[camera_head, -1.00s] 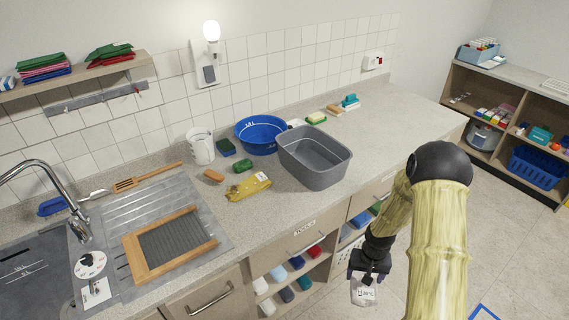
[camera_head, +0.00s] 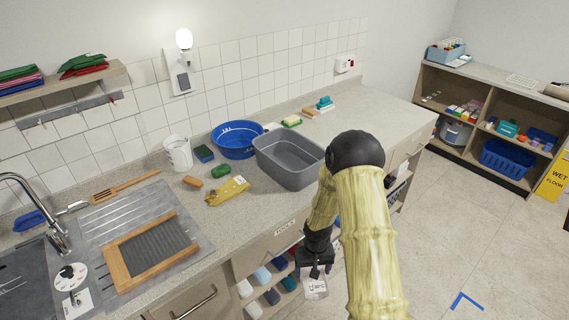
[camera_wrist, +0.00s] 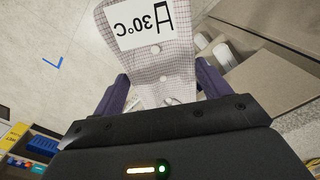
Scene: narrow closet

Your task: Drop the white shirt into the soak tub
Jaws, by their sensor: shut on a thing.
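My gripper (camera_head: 318,268) is low in front of the counter, below its top and beside the open shelves under it. It is shut on a small whitish shirt (camera_head: 315,287), which hangs down. In the wrist view the shirt (camera_wrist: 160,62) shows a fine check, buttons and a white 30°C label, between two dark purple fingers. A grey rectangular tub (camera_head: 290,172) stands on the counter, up and left of my gripper. A blue round basin (camera_head: 238,139) stands just left of it. Both look empty; I cannot read which is named the soak tub.
A wooden washboard (camera_head: 150,245) lies by the sink. The counter right of the grey tub is mostly clear. A yellow wet-floor sign (camera_head: 556,182) stands far right.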

